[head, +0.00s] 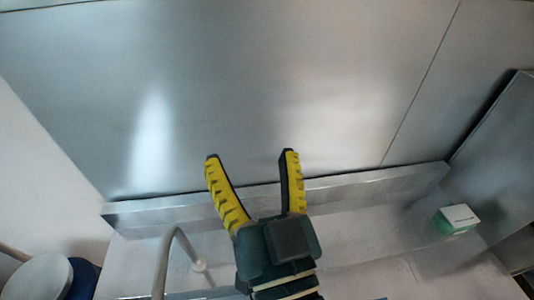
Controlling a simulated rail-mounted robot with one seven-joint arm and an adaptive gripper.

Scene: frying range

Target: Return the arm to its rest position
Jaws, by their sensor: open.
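My gripper (248,158) is at the lower middle of the head view. Its two yellow-and-black fingers are spread apart with nothing between them. The fingertips point up in the picture, in front of the metal back wall (230,90). The dark body of the gripper hides part of the pale counter behind it. I cannot tell how far the fingertips are from the wall.
A small green and white box (456,219) sits on the counter (360,235) at the right. A curved grey pipe (166,255) rises left of my gripper. A round pale-topped object (40,277) is at lower left. A metal panel (500,150) stands at right.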

